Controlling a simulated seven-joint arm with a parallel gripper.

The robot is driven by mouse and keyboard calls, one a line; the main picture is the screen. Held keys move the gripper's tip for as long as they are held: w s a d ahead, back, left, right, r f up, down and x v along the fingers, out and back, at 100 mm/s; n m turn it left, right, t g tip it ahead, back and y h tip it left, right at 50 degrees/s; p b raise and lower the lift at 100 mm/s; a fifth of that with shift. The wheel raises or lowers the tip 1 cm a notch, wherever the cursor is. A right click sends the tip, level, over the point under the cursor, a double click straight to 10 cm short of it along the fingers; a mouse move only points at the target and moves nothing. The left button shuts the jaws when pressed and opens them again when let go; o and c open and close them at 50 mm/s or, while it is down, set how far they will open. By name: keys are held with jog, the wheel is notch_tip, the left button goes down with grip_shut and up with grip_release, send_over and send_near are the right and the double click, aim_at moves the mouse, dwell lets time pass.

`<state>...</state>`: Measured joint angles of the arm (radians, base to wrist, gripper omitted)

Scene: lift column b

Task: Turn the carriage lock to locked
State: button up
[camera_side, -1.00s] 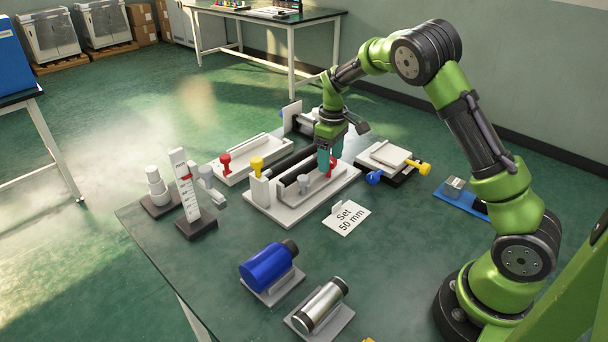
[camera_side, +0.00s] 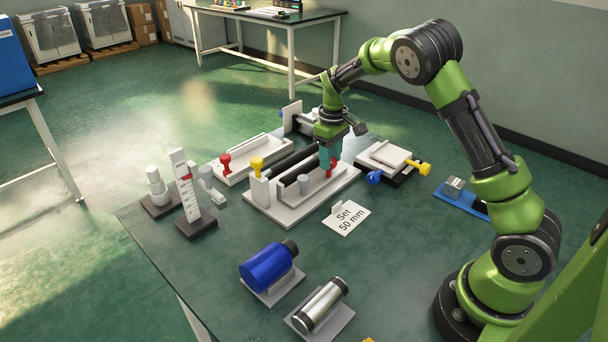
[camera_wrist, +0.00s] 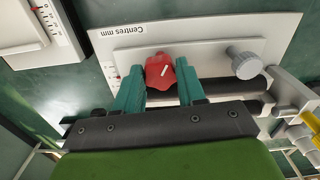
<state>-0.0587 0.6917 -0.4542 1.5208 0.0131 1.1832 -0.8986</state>
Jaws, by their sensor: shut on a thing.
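A red knob with a pale line on its top (camera_wrist: 160,71), which looks like the carriage lock, sits on the light plate marked "Centres mm" (camera_wrist: 210,27). In the side view this red knob (camera_side: 332,165) shows just under my gripper (camera_side: 328,157). My gripper's teal fingers (camera_wrist: 164,84) are shut on the red knob, one on each side. A grey knurled knob (camera_wrist: 246,64) stands right of it in the wrist view, apart from the fingers. Part of the plate and the dark rails is hidden behind my gripper.
A "Set 50 mm" card (camera_side: 346,217) lies in front of the fixture. A yellow knob (camera_side: 257,163) stands at its left end. A similar tray with a red knob (camera_side: 225,160) is behind left. A blue cylinder (camera_side: 267,267) and a silver one (camera_side: 320,305) lie in front.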

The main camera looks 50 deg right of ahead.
jog(key=shift+r+m, duration=0.1)
jog(key=shift+m, duration=2.1)
jog(key=o, duration=1.1)
jog(key=shift+c, duration=0.2)
